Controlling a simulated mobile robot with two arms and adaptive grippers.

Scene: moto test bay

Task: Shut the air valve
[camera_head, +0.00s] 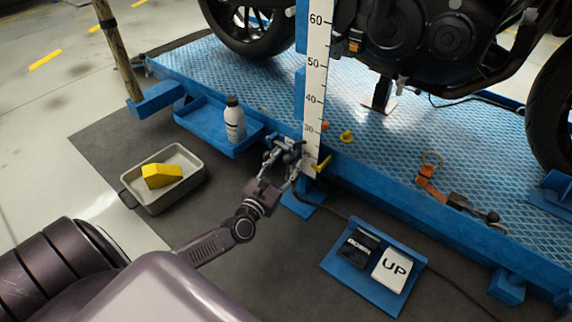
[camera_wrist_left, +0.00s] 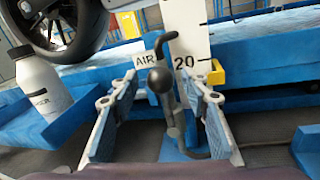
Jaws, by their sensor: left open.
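The air valve's dark lever (camera_wrist_left: 160,82) with a round knob shows in the wrist view, beside a white AIR label (camera_wrist_left: 146,60). The lever stands roughly upright, with a bent bar above it. My left gripper (camera_head: 281,163) is at the front edge of the blue lift, by the foot of the measuring scale. In the wrist view its two fingers (camera_wrist_left: 163,96) are open on either side of the lever, with gaps visible to both. In the head view the valve is largely hidden by the gripper. My right gripper is not in view.
A white bottle (camera_head: 235,122) stands on a blue side shelf (camera_head: 202,121) left of my gripper. A grey tray (camera_head: 154,207) with a yellow block (camera_head: 161,175) is on the floor mat. A pedal box (camera_head: 349,277) marked UP lies at right. The scale (camera_head: 316,80) rises right behind the gripper.

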